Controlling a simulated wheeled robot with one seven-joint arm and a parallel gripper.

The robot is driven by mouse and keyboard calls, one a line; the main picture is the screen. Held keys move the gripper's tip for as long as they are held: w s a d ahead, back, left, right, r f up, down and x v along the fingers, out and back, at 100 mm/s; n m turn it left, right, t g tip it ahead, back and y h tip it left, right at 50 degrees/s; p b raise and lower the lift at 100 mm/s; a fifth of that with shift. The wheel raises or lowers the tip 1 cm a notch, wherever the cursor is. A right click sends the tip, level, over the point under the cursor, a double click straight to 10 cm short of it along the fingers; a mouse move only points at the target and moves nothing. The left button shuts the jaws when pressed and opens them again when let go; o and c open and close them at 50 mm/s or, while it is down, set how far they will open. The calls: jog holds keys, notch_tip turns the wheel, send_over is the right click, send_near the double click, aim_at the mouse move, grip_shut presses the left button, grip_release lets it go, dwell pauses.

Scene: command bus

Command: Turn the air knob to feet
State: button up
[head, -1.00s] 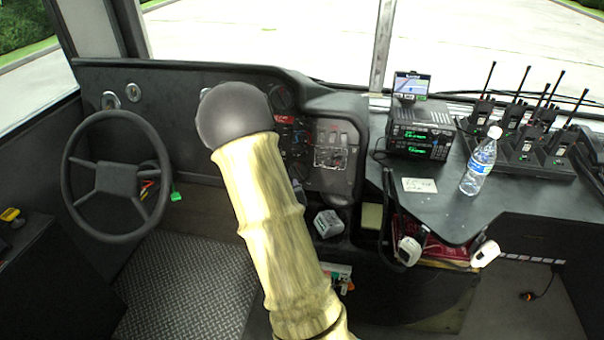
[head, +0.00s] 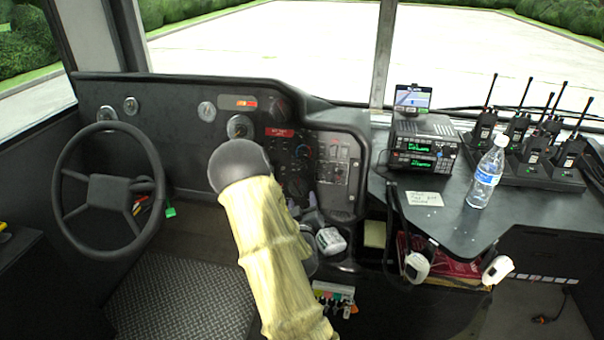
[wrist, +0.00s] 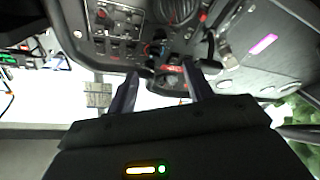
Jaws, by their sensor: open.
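The black dash panel (head: 335,165) right of the steering wheel carries several round knobs and switches. One knob (head: 303,151) has blue and red marks around it; another dark dial (head: 296,187) sits below it, partly behind my arm. I cannot read which one is the air knob or where it points. In the wrist view, my gripper (wrist: 160,76) is open and empty, its two dark fingers apart and reaching toward the panel. Small knobs and a red label (wrist: 172,69) show near and between the fingertips. In the head view my arm mostly hides the gripper.
The steering wheel (head: 110,190) is at the left. A desk (head: 425,215) at the right holds a radio (head: 422,143), a water bottle (head: 485,175) and several walkie-talkies (head: 540,150).

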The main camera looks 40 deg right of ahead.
aim_at(302, 170)
jog(key=x, duration=1.5)
jog(key=shift+w+d, duration=0.15)
jog(key=shift+d, duration=0.05)
jog(key=shift+c, duration=0.2)
jog(key=shift+b, duration=0.3)
jog(key=c, duration=0.9)
